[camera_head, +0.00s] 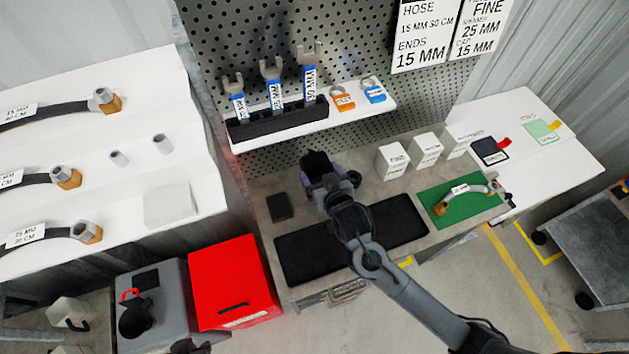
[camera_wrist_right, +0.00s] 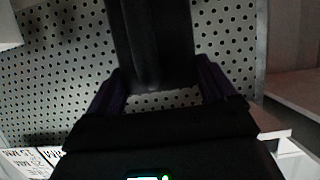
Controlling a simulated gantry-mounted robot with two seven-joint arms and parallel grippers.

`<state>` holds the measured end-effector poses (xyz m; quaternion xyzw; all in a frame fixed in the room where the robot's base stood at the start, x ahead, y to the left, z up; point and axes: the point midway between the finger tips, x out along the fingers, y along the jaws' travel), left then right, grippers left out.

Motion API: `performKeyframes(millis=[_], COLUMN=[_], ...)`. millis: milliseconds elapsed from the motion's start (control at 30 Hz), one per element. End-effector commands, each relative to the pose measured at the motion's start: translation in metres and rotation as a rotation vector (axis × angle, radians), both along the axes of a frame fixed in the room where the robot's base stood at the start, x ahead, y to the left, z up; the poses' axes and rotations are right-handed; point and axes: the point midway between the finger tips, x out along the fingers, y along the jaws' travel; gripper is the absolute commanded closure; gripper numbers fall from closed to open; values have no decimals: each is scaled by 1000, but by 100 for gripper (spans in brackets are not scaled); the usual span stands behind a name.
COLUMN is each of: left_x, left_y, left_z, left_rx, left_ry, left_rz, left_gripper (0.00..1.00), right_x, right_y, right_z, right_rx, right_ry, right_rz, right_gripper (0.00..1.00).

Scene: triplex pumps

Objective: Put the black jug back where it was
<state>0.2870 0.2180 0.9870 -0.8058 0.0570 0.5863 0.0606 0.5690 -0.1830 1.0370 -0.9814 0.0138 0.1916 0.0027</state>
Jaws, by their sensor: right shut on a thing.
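My right gripper (camera_head: 327,180), with purple fingers, is over the back of the workbench, in front of the pegboard. It is shut on a black object (camera_head: 315,160), which I take to be the black jug. In the right wrist view the black jug (camera_wrist_right: 152,40) is a dark, smooth shape between the purple fingers. Its lower part and handle cannot be made out. A small dark square pad (camera_head: 280,206) lies bare on the bench left of the gripper. A dark part at the bottom edge may be my left gripper (camera_head: 190,346); its fingers are not clear.
A black mat (camera_head: 400,218) lies on the bench under my right arm. Several white boxes (camera_head: 392,161) and a green mat (camera_head: 440,195) with a hose stand to the right. A shelf (camera_head: 350,108) with wrenches overhangs the bench's back. A red box (camera_head: 235,275) stands at the left.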

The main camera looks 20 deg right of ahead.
Motion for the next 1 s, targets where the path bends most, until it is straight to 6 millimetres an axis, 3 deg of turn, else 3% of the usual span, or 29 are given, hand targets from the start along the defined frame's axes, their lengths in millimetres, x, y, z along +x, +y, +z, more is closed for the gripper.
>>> performKeyframes(millis=[133, 367, 667, 1000], left_x=[0, 0, 0, 0], left_y=[1, 2, 2, -1], left_z=[-1, -2, -3, -3], left_rx=[6, 10, 7, -4], left_ry=[0, 1, 0, 1], left_rz=[-4, -7, -5, 2], left_gripper=[79, 79, 79, 79], right_x=[11, 14, 14, 14], right_y=[9, 12, 12, 12], right_z=[-8, -16, -49, -52], right_rx=[0, 0, -1, 1], right_ry=[-2, -1, -1, -1], right_rz=[0, 0, 0, 0], right_gripper=[82, 82, 82, 82])
